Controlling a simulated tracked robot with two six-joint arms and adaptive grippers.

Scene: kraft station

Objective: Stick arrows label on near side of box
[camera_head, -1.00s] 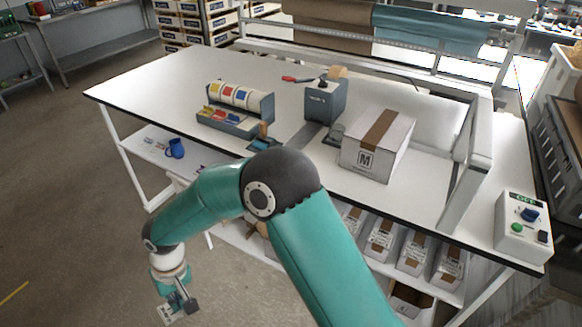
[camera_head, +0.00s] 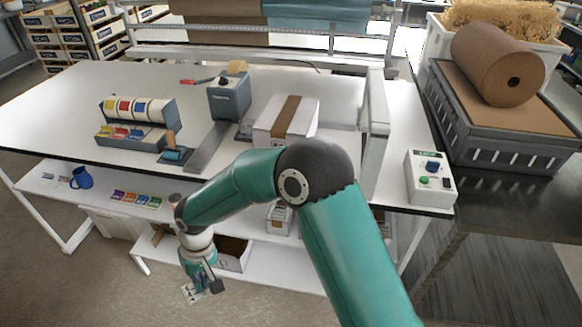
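The box (camera_head: 266,118) is pale with a brown tape strip across its top and sits on the white table, right of the middle. My arm hides part of its near side. My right gripper (camera_head: 201,288) is low, in front of the table and well away from the box, pointing down. A small pale card with dark marks, seemingly the arrows label (camera_head: 188,294), is at its fingertips; the print is too small to read. The fingers appear shut on it. My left gripper is not in view.
A dispenser with coloured label rolls (camera_head: 137,112) and a blue-grey tape machine (camera_head: 230,97) stand left of the box. A white upright frame (camera_head: 376,125) and a control box (camera_head: 430,178) are to its right. A lower shelf (camera_head: 262,262) runs beneath the table.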

